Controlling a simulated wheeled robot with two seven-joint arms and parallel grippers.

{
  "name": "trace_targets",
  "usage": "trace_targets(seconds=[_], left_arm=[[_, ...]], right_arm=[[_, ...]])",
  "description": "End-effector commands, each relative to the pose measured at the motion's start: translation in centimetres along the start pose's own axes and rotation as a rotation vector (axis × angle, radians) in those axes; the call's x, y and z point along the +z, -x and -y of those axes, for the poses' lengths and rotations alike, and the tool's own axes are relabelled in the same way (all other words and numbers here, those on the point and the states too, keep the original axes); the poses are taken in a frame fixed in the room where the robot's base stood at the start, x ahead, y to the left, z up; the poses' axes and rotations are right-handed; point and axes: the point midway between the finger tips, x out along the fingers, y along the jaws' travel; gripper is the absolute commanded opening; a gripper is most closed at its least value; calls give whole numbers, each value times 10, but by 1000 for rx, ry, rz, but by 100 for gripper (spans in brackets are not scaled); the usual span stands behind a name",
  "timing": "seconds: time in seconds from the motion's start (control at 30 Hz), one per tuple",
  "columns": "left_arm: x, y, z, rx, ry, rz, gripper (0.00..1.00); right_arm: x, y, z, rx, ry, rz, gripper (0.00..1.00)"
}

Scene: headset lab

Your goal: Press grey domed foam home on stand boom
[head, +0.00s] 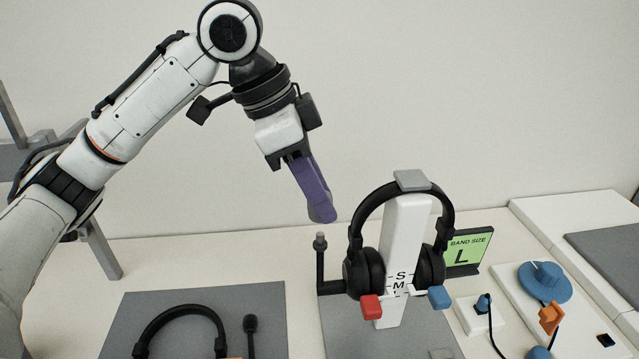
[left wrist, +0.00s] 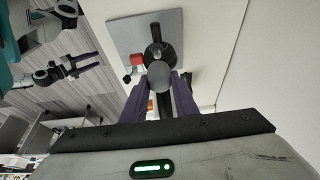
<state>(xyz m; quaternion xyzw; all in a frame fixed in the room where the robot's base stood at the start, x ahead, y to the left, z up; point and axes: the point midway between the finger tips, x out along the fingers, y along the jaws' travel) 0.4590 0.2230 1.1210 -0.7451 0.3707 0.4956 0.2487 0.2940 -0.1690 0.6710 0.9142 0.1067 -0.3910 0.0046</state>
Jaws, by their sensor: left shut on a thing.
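My left gripper (head: 322,212) points down with purple fingers, just above and apart from the upright black boom (head: 320,268) at the left of the headset stand (head: 405,235). The boom has a small grey tip. In the left wrist view the left gripper (left wrist: 160,85) is shut on the grey domed foam (left wrist: 159,75), held between its fingertips. In the head view the fingers hide the foam. A black headset (head: 365,270) hangs on the white stand. My right gripper (left wrist: 93,62) shows at the left of the left wrist view, its purple fingers apart and empty.
A red block (head: 371,307) and a blue block (head: 439,297) flank the stand's front. A green band-size sign (head: 466,250) stands behind it at right. Another headset (head: 180,318) lies on the left grey mat (head: 255,300). Blue and orange parts sit at right.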

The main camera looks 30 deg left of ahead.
Motion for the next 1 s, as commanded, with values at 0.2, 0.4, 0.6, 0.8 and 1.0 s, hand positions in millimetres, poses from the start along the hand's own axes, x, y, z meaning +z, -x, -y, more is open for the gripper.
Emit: trace_targets(seconds=[0.2,0.4,0.6,0.8,1.0], left_arm=[[7,-16,0,1,0,0,6],[8,-20,0,0,-1,-1,6],[8,-21,0,0,-1,-1,6],[8,-20,0,0,0,0,6],[8,-20,0,0,0,0,6]], right_arm=[[1,-6,-1,0,1,-8,49],[2,-7,-1,0,1,-8,49],[2,-7,-1,0,1,-8,49],[2,-7,-1,0,1,-8,49],[2,-6,-1,0,1,-7,49]])
